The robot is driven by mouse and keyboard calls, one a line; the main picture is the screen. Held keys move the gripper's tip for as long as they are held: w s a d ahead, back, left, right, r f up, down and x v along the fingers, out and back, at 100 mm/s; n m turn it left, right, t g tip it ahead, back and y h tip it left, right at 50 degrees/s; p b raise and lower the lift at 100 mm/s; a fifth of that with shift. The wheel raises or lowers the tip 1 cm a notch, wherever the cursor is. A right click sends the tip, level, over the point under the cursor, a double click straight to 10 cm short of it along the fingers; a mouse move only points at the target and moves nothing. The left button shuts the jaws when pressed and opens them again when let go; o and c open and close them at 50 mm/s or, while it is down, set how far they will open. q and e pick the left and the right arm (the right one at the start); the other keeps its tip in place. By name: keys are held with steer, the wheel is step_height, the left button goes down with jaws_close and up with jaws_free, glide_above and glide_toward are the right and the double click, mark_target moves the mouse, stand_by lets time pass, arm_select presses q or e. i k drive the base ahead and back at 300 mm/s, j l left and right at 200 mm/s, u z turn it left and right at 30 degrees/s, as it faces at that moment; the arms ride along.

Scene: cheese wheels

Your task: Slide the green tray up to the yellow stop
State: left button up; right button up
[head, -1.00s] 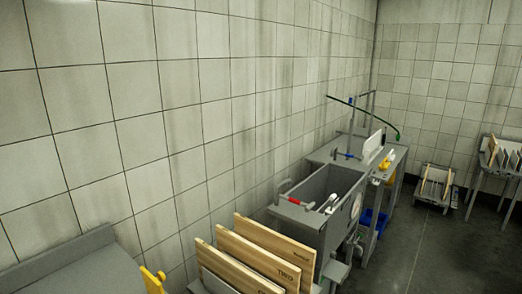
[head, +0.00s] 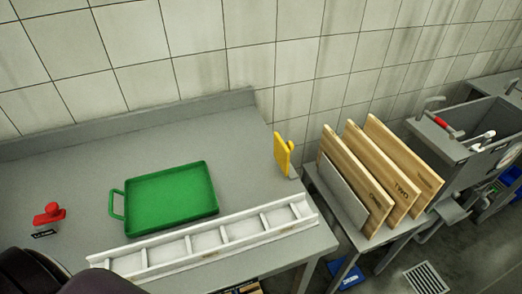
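The green tray (head: 170,200) lies flat and empty on the grey table (head: 110,160) in the head view, with its loop handle on its left side. The yellow stop (head: 283,154) stands upright at the table's right edge. A clear stretch of table separates the tray from the stop. A dark rounded shape at the bottom left corner seems to be part of my own body. Neither gripper's fingers show in the view.
A white ladder-like rack (head: 205,242) lies along the table's front edge, close to the tray. A red knob-shaped object (head: 48,213) sits left of the tray. Wooden boards (head: 381,165) stand on a side table beyond the stop, with a sink (head: 470,130) farther right.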

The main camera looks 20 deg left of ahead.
mark_target(154, 201)
steer(key=i+l+u, duration=0.1)
steer(key=u, duration=0.3)
steer(key=i+l+u, duration=0.1)
steer(key=l+u, duration=0.2)
steer(key=u, duration=0.15)
steer(key=l+u, duration=0.2)
steer(key=u, duration=0.2)
steer(key=l+u, duration=0.25)
steer(key=u, duration=0.2)
steer(key=l+u, duration=0.1)
steer(key=l, duration=0.65)
steer(key=k+l+u, duration=0.15)
steer(key=l, duration=0.6)
